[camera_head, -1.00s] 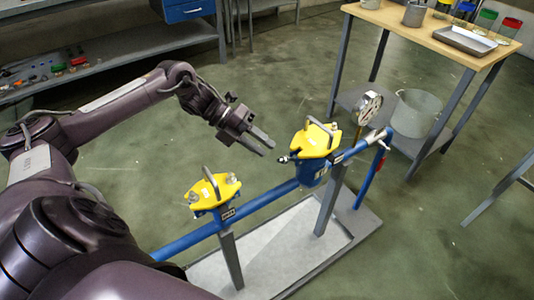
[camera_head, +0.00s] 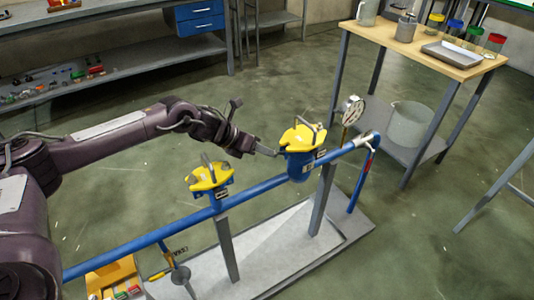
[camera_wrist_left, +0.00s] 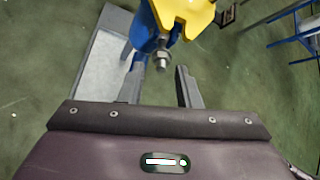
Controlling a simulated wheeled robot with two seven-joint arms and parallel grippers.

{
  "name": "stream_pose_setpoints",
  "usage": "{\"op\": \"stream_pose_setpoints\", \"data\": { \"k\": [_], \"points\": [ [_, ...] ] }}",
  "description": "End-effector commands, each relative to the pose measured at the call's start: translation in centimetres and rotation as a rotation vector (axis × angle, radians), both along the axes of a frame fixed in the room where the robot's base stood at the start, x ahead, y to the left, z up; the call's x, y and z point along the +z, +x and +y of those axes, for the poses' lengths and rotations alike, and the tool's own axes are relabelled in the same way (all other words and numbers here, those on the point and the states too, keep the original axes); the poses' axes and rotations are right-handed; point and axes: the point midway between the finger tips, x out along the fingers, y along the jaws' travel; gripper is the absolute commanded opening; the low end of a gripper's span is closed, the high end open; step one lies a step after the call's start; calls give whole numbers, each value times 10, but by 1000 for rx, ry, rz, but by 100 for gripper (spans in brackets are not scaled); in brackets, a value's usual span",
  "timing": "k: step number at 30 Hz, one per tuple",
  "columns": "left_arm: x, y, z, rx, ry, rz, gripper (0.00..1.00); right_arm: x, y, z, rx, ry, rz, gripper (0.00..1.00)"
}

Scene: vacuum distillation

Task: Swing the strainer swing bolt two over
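Two blue strainers with yellow lids sit on a blue pipe: the farther strainer (camera_head: 300,164) and the nearer strainer (camera_head: 213,195). My left gripper (camera_head: 272,152) is beside the left side of the farther strainer's yellow lid (camera_head: 302,138). In the left wrist view my left gripper (camera_wrist_left: 160,88) is open, with its two fingers apart and nothing clamped. A metal swing bolt with a nut (camera_wrist_left: 162,60) sticks out below the yellow lid (camera_wrist_left: 185,15), lined up between the fingertips. Which numbered bolt it is cannot be told. My right gripper is not in view.
A yellow toolbox (camera_head: 112,276) lies at the lower left.

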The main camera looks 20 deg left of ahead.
Motion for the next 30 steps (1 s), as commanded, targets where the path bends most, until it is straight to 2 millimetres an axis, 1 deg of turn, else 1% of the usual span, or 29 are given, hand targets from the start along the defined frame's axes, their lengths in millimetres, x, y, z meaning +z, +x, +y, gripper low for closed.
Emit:
{"op": "stream_pose_setpoints", "data": {
  "k": [1,3,7,10,17,20,24,25,29,30],
  "points": [
    [-6,4,-6,-2,-1,2,30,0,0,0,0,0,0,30],
    [-13,9,-11,-1,0,1,30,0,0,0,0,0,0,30],
    [-21,16,-17,0,-1,2,30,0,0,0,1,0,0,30],
    [-24,18,-20,1,-1,2,30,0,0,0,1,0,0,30],
    [-25,18,-20,1,-1,2,30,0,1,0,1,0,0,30],
    [-25,18,-20,0,-1,2,20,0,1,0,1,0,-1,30],
    [-25,18,-20,0,-1,2,1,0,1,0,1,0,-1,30],
    [-25,18,-20,0,-1,2,0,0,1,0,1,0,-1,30],
    [-22,19,-21,0,6,10,0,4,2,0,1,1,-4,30],
    [-20,20,-21,0,12,20,0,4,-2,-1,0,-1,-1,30]
  ]
}}
